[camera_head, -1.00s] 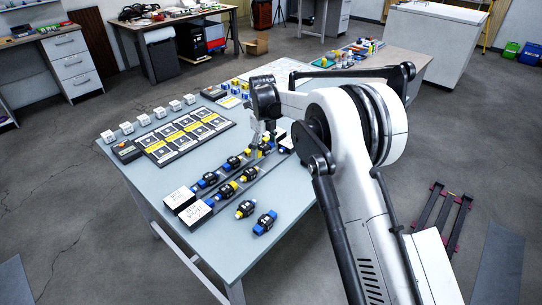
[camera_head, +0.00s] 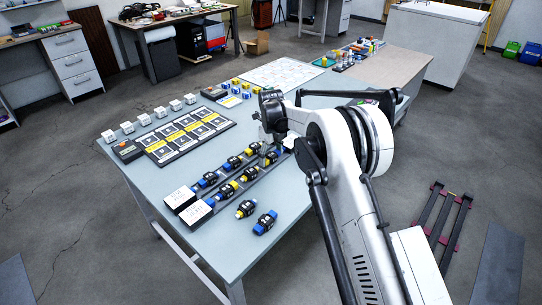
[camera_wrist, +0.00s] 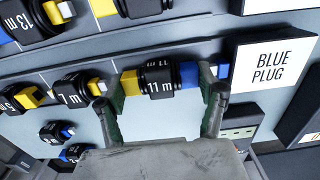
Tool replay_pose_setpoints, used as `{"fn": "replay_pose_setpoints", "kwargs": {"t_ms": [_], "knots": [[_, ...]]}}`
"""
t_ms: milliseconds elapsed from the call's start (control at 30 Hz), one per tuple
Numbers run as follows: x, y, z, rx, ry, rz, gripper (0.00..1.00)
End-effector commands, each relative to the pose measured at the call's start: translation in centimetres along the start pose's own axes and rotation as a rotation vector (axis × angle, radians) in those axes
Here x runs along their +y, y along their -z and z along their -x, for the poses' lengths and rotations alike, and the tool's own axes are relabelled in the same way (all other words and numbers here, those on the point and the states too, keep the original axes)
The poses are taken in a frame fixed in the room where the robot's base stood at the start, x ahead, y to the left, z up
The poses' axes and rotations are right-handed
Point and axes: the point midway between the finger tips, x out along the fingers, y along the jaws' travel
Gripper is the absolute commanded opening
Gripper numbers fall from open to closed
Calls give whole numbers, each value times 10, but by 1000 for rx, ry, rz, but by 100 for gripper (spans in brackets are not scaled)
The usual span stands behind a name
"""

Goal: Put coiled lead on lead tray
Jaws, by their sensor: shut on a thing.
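My gripper (camera_head: 271,146) is at the far end of the rows of leads on the blue-grey table. In the wrist view its two fingers (camera_wrist: 161,110) are closed on either side of a black coiled lead marked 11 m (camera_wrist: 160,80). That lead has a yellow end on the left and a blue end on the right, partly hidden by a finger. It is in line with a 7 m lead (camera_wrist: 70,90); whether it touches the surface below is unclear. Long grey lead trays (camera_head: 222,203) hold several black leads with blue or yellow ends.
A white BLUE PLUG sign (camera_wrist: 269,62) is close to the held lead. Two white sign blocks (camera_head: 180,197) mark the trays' near ends. Two loose leads (camera_head: 265,222) lie in front. A board of dark squares (camera_head: 190,138) and small white cubes (camera_head: 143,120) are at left.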

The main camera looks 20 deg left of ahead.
Motion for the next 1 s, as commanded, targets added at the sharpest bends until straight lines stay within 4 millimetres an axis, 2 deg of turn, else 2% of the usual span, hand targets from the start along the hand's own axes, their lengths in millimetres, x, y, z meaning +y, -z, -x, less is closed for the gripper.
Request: {"fn": "replay_pose_setpoints", "kwargs": {"t_ms": [67,100,233,500,633,767,1000], "knots": [[0,0,-4,0,0,0,42],[0,0,-3,0,0,0,73],[0,0,-2,0,0,0,89],[0,0,-2,0,0,0,89],[0,0,5,0,0,0,89],[0,0,24,0,0,0,89],[0,0,74,0,0,0,89]]}}
